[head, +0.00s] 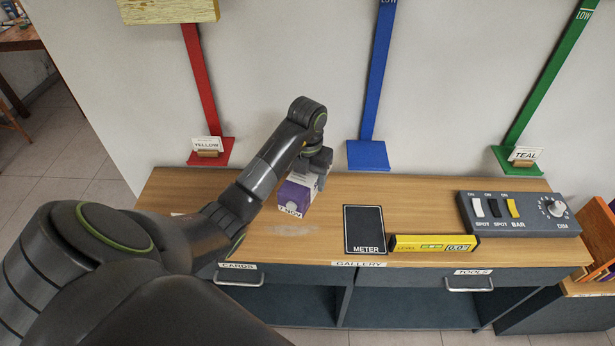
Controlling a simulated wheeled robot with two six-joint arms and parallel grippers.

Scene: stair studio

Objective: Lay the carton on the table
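A small purple and white carton (295,196) with a date printed on it is at the end of my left arm, over the middle-left of the wooden table (190,187). My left gripper (316,172) is at the carton's upper right and appears shut on it. The carton is tilted, and its upper part is partly hidden by the gripper. I cannot tell whether its lower edge touches the table. A pale smudge lies on the wood just below it. My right gripper is not in view.
A black METER panel (365,229), a yellow level (433,243) and a switch box (520,213) occupy the table's middle and right. Red (211,152), blue (368,155) and green (515,159) stands line the wall behind. Bare wood shows around the smudge at the front left.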

